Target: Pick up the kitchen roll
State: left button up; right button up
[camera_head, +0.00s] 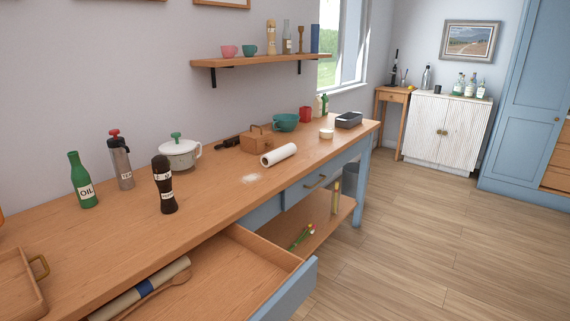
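The kitchen roll (279,155) is white and lies on its side on the wooden counter, near the front edge and right of the middle of the counter. Its open end faces left and toward me. It lies apart from the wooden box beside it. Neither of my grippers shows in the head view.
An open drawer (292,297) juts from the counter front. Left of the roll stand a dark pepper mill (164,186), a white pot (179,155) and a green oil bottle (82,181). A wooden box (256,140) and teal bowl (285,122) sit behind the roll. The floor at right is clear.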

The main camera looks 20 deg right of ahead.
aim_at(270, 159)
jog(key=k, duration=0.6)
jog(key=z, duration=1.3)
jog(key=i, duration=2.25)
jog(key=u, duration=1.45)
